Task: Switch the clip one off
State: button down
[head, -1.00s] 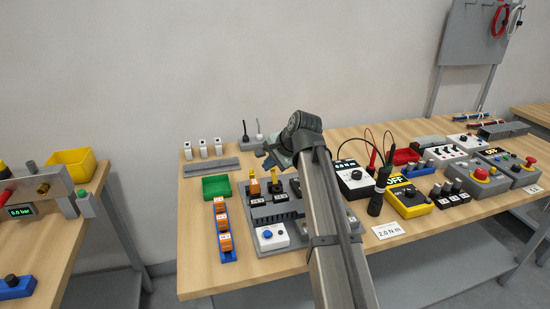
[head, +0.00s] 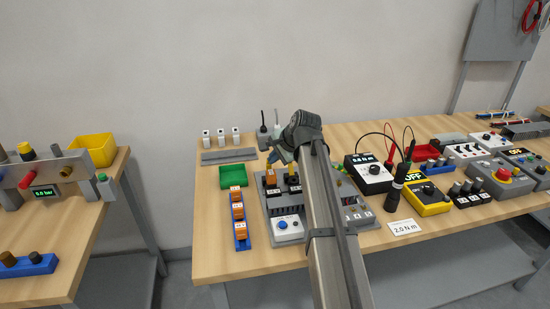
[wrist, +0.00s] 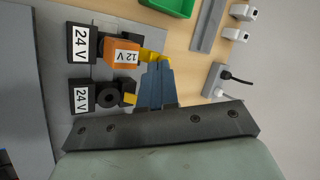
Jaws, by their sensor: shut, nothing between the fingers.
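My gripper (wrist: 157,72) is shut and empty, its blue-grey fingertips beside a yellow clip (wrist: 151,56) in the wrist view. I cannot tell whether they touch. That clip is at the end of an orange block (wrist: 122,54) marked 12 V, in a black socket marked 24 V (wrist: 82,44). A second black 24 V socket (wrist: 108,96) has no orange block and a small yellow tab (wrist: 129,99). In the head view my gripper (head: 280,154) is over the back of the grey socket board (head: 263,204), partly hidden by my arm. No part is clearly identifiable as the clip one's switch.
A blue rail (head: 242,243) with orange blocks lies left of the board. A green tray (head: 232,181) and white blocks (head: 221,139) stand behind.

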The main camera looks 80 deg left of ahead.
jog(key=shift+a+r+h, duration=0.1)
jog(key=shift+a+h, duration=0.3)
jog(key=shift+a, duration=0.2)
jog(key=a+h, duration=0.1)
jog(key=a, duration=0.1)
jog(key=shift+a+f+m+h, duration=0.3)
jog(key=shift+a+f+h, duration=0.05)
jog(key=shift+f+h, duration=0.05)
jog(key=shift+d, duration=0.1)
jog(key=shift+d, duration=0.75)
jog(key=shift+f, duration=0.1)
